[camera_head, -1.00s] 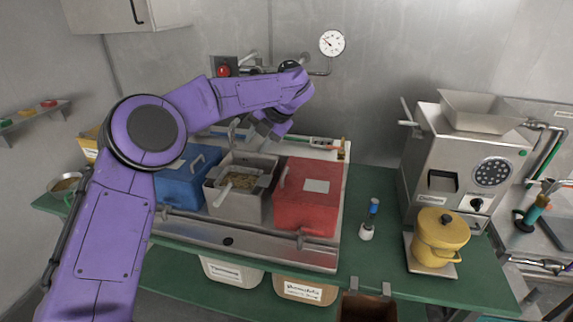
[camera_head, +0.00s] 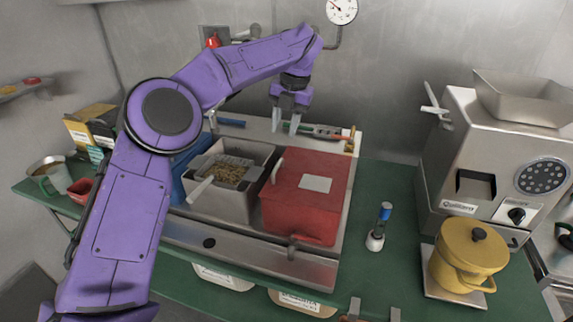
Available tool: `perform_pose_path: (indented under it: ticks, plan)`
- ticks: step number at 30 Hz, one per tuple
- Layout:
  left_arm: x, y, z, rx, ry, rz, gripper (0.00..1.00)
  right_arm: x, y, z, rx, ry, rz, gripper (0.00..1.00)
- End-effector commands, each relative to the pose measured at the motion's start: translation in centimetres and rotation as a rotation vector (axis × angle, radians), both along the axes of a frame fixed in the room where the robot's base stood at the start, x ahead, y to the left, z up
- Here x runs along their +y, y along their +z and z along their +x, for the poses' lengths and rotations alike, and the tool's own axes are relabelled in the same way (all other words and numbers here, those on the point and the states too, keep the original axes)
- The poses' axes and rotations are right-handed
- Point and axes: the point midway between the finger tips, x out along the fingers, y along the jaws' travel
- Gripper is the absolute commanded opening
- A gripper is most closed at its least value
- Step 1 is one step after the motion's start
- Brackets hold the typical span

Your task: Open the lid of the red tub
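The red tub (camera_head: 298,217) stands at the right end of the metal rack on the green bench. Its red lid (camera_head: 292,183) lies flat and shut on top, with a white label and a pale handle (camera_head: 277,170) at its left edge. My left gripper (camera_head: 284,127) points down behind the tub, above the back of the rack. Its two fingers are apart with nothing between them. It does not appear to touch the lid. My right gripper is not in view.
An open metal tub (camera_head: 222,203) with beans and a scoop stands left of the red tub. A blue tub (camera_head: 178,190) is mostly behind my arm. A small blue-topped bottle (camera_head: 376,238), a yellow pot (camera_head: 466,263) and a grinder (camera_head: 480,150) stand to the right.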

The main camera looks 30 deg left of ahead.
Motion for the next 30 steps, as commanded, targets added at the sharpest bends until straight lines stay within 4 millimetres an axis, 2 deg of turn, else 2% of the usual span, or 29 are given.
perform_pose_path:
  ticks: [1, 6, 15, 18, 22, 29, 30]
  plan:
    - [-0.1, -0.9, 0.0, 0.0, -0.001, 0.0, 0.38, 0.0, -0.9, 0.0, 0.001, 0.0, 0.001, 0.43]
    - [0.0, -2.3, 0.1, 0.002, -0.005, 0.001, 0.38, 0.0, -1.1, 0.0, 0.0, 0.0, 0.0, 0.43]
    - [1.2, -8.5, -0.3, 0.004, -0.006, 0.0, 0.38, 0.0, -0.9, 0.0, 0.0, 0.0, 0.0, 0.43]
    - [1.5, -10.0, -0.3, 0.003, -0.005, 0.001, 0.38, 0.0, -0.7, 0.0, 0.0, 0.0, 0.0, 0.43]
    - [1.8, -11.0, -0.4, 0.002, -0.003, 0.0, 0.38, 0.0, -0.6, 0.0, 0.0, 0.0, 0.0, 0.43]
    - [1.8, -11.2, -0.4, 0.0, -0.002, 0.001, 0.38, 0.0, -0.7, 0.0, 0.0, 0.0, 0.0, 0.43]
    - [1.8, -11.2, -0.4, 0.0, -0.002, 0.001, 0.32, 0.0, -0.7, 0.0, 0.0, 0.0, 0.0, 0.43]
